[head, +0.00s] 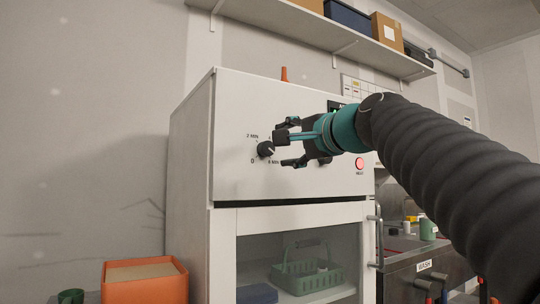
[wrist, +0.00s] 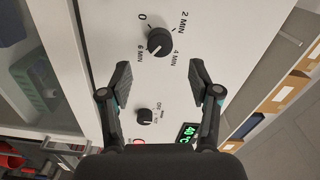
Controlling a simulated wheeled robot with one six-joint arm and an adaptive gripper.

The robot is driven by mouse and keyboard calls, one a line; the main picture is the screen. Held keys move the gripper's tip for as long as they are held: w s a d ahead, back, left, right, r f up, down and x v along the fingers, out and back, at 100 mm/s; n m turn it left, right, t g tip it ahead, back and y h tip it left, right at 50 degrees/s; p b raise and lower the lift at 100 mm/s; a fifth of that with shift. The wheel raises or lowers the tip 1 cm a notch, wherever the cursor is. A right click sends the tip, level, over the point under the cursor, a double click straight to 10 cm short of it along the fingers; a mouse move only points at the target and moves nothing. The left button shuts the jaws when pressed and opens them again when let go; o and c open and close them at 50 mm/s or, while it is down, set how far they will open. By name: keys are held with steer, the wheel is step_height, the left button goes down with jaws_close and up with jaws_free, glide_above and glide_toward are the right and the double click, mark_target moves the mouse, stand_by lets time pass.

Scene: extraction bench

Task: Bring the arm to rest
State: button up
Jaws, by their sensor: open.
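My gripper (head: 284,148) is in front of the white machine's control panel in the head view, with my arm reaching in from the right. In the wrist view my gripper (wrist: 165,80) is open, its two fingers apart with nothing between them. A black timer knob (wrist: 159,41), marked 0, 2, 4 and 6 MIN, lies just beyond the fingertips; the gap to it is hard to judge. The timer knob (head: 265,149) also shows left of the fingers in the head view. A smaller knob (wrist: 145,116) sits between the finger bases in the wrist view.
The white cabinet (head: 190,150) has a glass-fronted chamber below holding a green basket (head: 308,272). A red button (head: 360,163) is on the panel. An orange bin (head: 146,284) stands at lower left. A shelf (head: 300,28) with boxes runs above. A sink area marked WASH is at right.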

steer(key=shift+s+d, duration=0.35)
steer(key=shift+s, duration=0.15)
steer(key=s+d+f+n+g+h, duration=0.1)
steer(key=d+f+n+g+h, duration=0.2)
steer(key=f, duration=1.1)
steer(key=d+f+n+g+h, duration=0.2)
steer(key=f+n, duration=0.1)
steer(key=f, duration=1.2)
steer(key=s+d+f+n+g+h, duration=0.1)
steer(key=s+d+f, duration=0.3)
steer(key=s+f, duration=0.8)
steer(key=s+d+f+n+g+h, duration=0.2)
steer(key=s+d+f+g+h, duration=0.1)
steer(key=s+f, duration=0.8)
step_height(320, 180, down, 3)
steer(key=shift+s+d+r+h, duration=0.1)
steer(key=shift+s+d+h, duration=0.35)
steer(key=shift+d, duration=0.7)
